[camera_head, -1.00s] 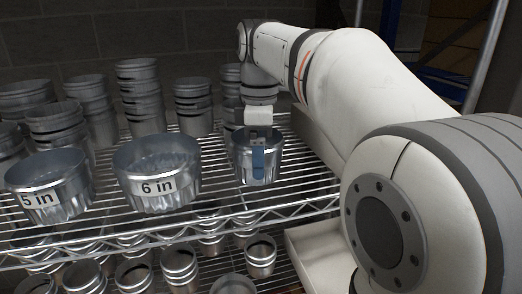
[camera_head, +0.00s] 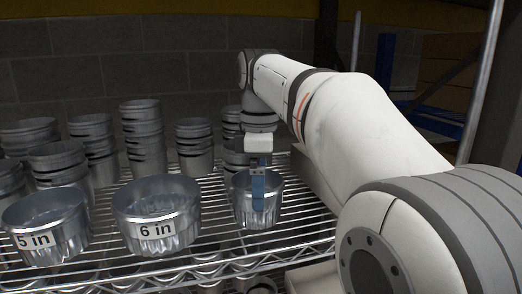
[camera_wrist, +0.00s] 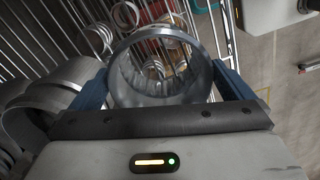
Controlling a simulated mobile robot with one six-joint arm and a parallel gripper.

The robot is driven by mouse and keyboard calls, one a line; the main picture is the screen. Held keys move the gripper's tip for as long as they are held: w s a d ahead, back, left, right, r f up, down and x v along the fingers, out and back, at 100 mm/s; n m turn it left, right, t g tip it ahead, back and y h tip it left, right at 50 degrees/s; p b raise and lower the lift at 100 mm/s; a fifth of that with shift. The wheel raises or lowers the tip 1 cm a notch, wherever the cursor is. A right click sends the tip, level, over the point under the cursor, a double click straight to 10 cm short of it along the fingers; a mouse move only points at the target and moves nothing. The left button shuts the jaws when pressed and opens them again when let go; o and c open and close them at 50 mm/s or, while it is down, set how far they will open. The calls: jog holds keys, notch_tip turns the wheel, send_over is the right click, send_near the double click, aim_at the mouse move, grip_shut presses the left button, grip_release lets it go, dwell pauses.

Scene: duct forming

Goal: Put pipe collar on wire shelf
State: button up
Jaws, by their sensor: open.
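A shiny metal pipe collar (camera_head: 241,207) stands upright near the front edge of the wire shelf (camera_head: 215,243), right of the collar labelled "6 in". My gripper (camera_head: 258,188) points down over it, with one blue finger in front of the collar's near side. In the wrist view, the collar (camera_wrist: 160,88) lies between the two spread blue fingers of my gripper (camera_wrist: 160,85), and its open round mouth shows. My gripper is open; whether a finger touches the collar I cannot tell.
The "6 in" collar (camera_head: 158,205) and "5 in" collar (camera_head: 45,222) stand to the left along the front. Stacks of collars (camera_head: 143,135) fill the back of the shelf. Wire surface is bare around the right collar. A metal post (camera_head: 480,80) stands at right.

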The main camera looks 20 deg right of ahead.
notch_tip(320, 180, up, 9)
jog(key=shift+p, duration=0.35)
jog(key=shift+r, duration=0.1)
